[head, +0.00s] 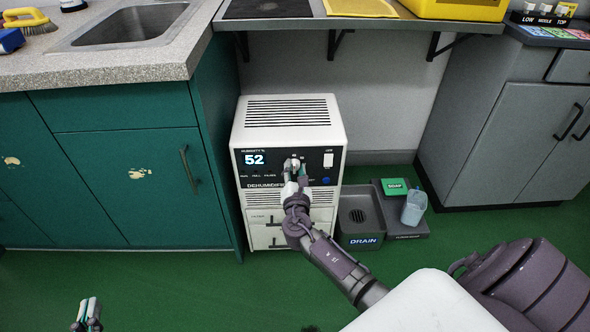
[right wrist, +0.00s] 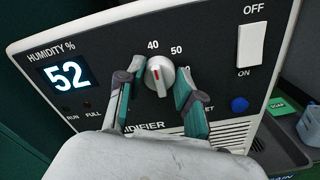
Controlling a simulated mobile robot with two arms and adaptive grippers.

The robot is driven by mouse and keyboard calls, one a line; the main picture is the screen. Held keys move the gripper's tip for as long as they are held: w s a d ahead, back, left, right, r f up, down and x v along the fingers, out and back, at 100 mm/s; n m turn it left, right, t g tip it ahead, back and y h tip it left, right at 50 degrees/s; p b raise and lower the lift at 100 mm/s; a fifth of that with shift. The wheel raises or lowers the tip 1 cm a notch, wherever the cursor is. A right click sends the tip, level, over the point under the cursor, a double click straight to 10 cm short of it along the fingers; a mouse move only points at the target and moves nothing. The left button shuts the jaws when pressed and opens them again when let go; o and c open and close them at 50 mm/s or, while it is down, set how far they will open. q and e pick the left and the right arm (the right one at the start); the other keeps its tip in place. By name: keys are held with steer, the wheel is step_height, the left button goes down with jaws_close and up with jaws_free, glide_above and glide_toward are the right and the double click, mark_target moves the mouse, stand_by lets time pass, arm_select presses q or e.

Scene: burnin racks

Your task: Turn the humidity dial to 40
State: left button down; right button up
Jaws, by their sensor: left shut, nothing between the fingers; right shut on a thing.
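The white dehumidifier (head: 288,115) stands on the floor, its black panel facing me. Its display (head: 255,159) reads 52 under "HUMIDITY %"; the right wrist view shows the same number (right wrist: 66,75). My right gripper (right wrist: 158,82) is shut on the dial, one finger on each side. My left gripper (head: 88,312) is shut and empty, low at the left, far from the dehumidifier.
A white power switch (right wrist: 251,44) and a blue button (right wrist: 239,104) sit right of the dial. Green cabinets (head: 130,180) flank the left; a shelf hangs above.

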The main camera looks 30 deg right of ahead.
steer(key=o, duration=1.2)
steer(key=shift+c, duration=0.2)
steer(key=shift+s+a+f, duration=0.1)
steer(key=shift+s+a, duration=0.1)
steer(key=shift+s, duration=0.15)
steer(key=v, duration=1.1)
steer(key=shift+s, duration=0.1)
